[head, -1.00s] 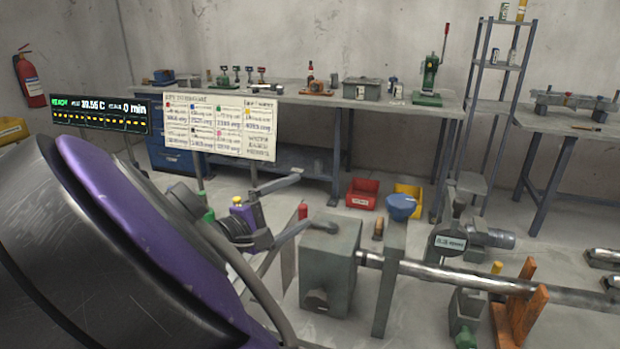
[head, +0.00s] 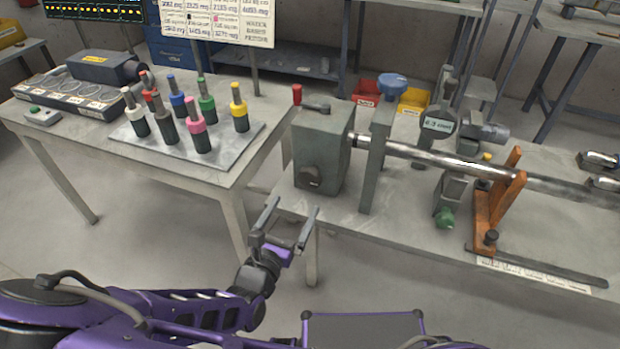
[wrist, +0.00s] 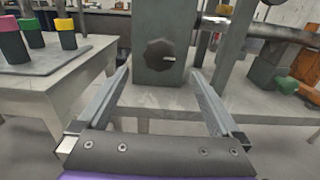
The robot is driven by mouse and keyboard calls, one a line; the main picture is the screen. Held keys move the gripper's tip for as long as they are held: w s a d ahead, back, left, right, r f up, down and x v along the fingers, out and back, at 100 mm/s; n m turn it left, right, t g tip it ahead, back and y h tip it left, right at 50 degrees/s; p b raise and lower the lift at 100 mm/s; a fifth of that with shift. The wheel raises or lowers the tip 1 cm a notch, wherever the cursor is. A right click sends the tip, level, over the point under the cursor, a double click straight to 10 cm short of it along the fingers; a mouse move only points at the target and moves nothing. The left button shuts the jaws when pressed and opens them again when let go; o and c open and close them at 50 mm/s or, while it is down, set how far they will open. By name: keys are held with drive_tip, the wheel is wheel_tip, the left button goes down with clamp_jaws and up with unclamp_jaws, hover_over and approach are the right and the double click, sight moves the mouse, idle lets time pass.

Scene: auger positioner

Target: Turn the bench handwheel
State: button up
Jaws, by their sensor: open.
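A grey gearbox-like block (head: 318,145) stands on the left end of the right-hand bench. A dark faceted knob (head: 309,176) is on its front face, and the knob also shows in the wrist view (wrist: 160,54). My gripper (head: 294,204) is open and empty, in front of the bench edge and below the knob. In the wrist view the knob appears between the spread fingers (wrist: 160,76), farther off and untouched.
A steel shaft (head: 430,158) runs right from the block through an orange wooden support (head: 495,200). A side table (head: 190,170) on the left holds several colored-top cylinders on a plate. Floor between the tables is narrow. Red and yellow bins (head: 414,99) lie behind.

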sight(308, 182)
drive_tip(key=b+x, duration=0.1)
drive_tip(key=x, duration=0.9)
drive_tip(key=shift+w+d, duration=0.15)
drive_tip(key=shift+w, duration=0.2)
drive_tip(key=c, duration=1.3)
